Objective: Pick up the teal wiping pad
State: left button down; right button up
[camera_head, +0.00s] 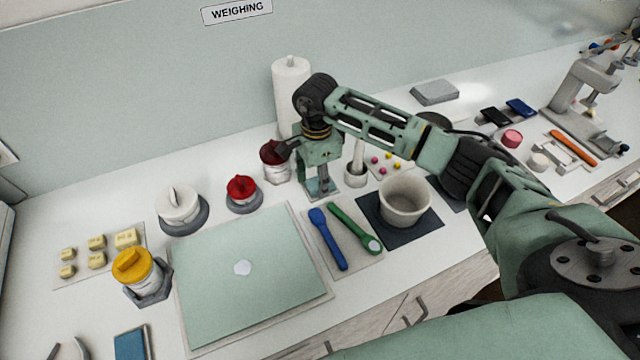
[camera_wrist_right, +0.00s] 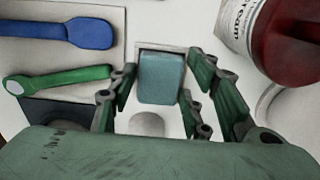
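The teal wiping pad (camera_wrist_right: 162,78) shows in the right wrist view, between the two fingers of my right gripper (camera_wrist_right: 161,82), over a small pale square holder. The fingers stand on either side of it with narrow gaps, and I see no clear contact. In the head view my right gripper (camera_head: 320,184) points down at the back of the counter, just left of the mortar. The pad is mostly hidden there by the gripper. My left gripper is not in view.
A paper towel roll (camera_head: 291,90) is behind. In front are blue (camera_head: 328,240) and green spoons (camera_head: 352,226) and a cream bowl (camera_head: 404,202).

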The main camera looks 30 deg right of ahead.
jog(key=c, duration=0.4)
jog(key=shift+r, duration=0.1)
jog(key=shift+r, duration=0.25)
jog(key=r, duration=0.1)
jog(key=r+b, duration=0.2)
jog(key=shift+s+d+r, duration=0.25)
jog(key=shift+s, duration=0.05)
jog(key=shift+s+d+r+b, duration=0.7)
jog(key=shift+s+r, duration=0.45)
jog(key=shift+s, duration=0.55)
jog(key=shift+s+d+r+b, duration=0.65)
jog(key=shift+s+r, duration=0.45)
jog(key=shift+s, duration=0.55)
jog(key=shift+s+d+r+b, duration=0.55)
jog(key=shift+s+d+r, duration=0.45)
jog(key=shift+s, duration=0.7)
jog(key=shift+a+r, duration=0.15)
jog(key=shift+a, duration=0.05)
